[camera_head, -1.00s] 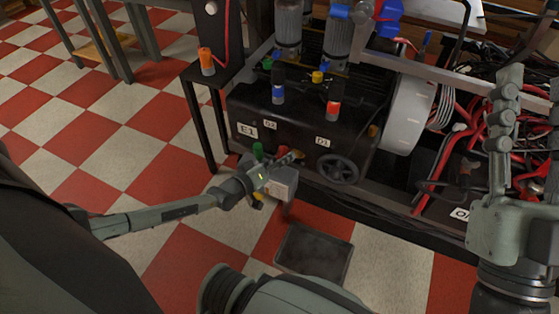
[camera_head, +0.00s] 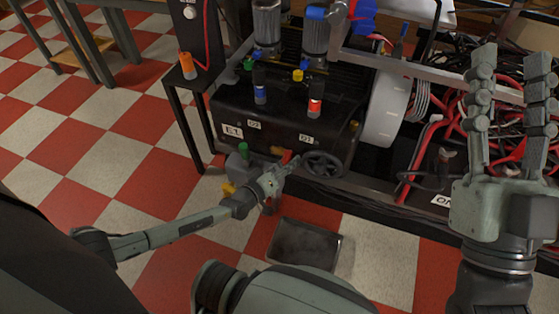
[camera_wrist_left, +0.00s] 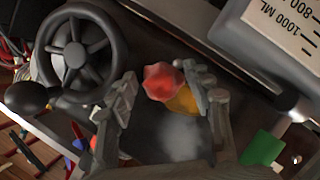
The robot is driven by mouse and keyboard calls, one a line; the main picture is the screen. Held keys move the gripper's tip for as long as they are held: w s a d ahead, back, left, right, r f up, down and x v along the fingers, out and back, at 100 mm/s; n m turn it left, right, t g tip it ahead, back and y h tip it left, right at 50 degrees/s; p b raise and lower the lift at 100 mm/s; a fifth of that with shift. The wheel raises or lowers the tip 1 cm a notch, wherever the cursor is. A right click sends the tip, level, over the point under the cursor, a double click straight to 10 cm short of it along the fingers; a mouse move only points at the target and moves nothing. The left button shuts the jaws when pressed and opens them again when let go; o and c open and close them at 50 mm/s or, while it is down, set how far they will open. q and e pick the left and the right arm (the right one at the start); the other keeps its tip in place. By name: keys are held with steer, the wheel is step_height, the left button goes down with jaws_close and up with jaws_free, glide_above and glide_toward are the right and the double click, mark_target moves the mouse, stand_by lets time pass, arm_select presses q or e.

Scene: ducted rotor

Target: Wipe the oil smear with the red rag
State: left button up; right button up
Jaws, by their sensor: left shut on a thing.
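My left gripper (camera_head: 275,179) is at the front lower edge of the black machine, just left of its handwheel (camera_head: 323,164). I cannot make out the oil smear for certain; a pale blurred patch lies below the rag in the wrist view. My right gripper (camera_head: 508,105) is raised at the right, fingers apart and empty.
A dark tray (camera_head: 304,243) lies on the checkered floor below my left gripper. A grey container (camera_wrist_left: 270,50) with volume marks stands close by. A green-topped item (camera_head: 243,150) is beside my left gripper. Cables (camera_head: 425,150) crowd the right.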

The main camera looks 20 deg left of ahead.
arm_select(q)
steer(key=shift+d+r, duration=0.1)
steer(key=shift+d, duration=0.3)
steer(key=shift+a, duration=0.1)
steer(key=shift+a+b, duration=0.3)
steer(key=shift+a, duration=0.75)
steer(key=shift+s+a+b, duration=0.1)
steer(key=shift+a+b, duration=0.55)
steer(key=shift+a, duration=2.05)
steer(key=shift+s, duration=0.1)
steer(key=s+p, duration=0.2)
steer(key=s, duration=0.4)
steer(key=shift+d+p, duration=0.3)
steer(key=shift+p, duration=0.05)
